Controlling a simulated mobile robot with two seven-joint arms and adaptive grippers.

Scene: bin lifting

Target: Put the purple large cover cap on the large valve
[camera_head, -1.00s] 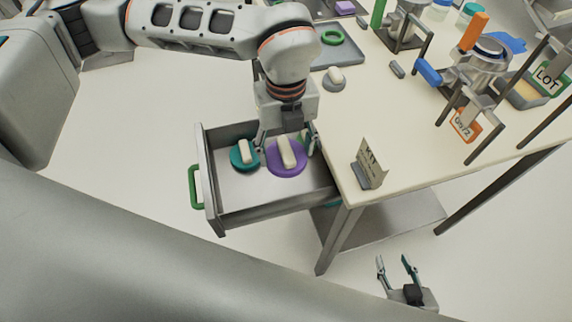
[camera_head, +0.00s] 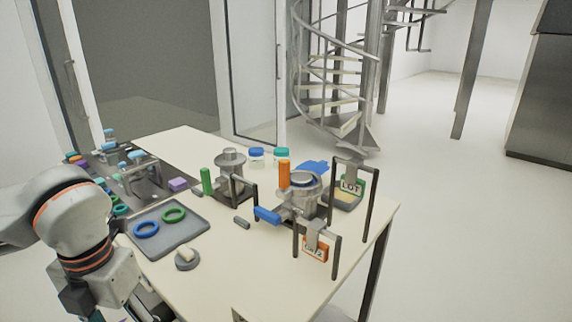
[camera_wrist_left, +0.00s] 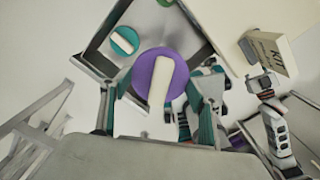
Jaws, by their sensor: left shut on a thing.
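The purple large cover cap (camera_wrist_left: 150,84), a round disc with a cream bar handle, shows in the left wrist view. In the head view my left arm is at lower left and the gripper's fingertips are cut off. The large valve (camera_head: 299,205) appears to be the wide metal body with the blue lever and orange post on the table.

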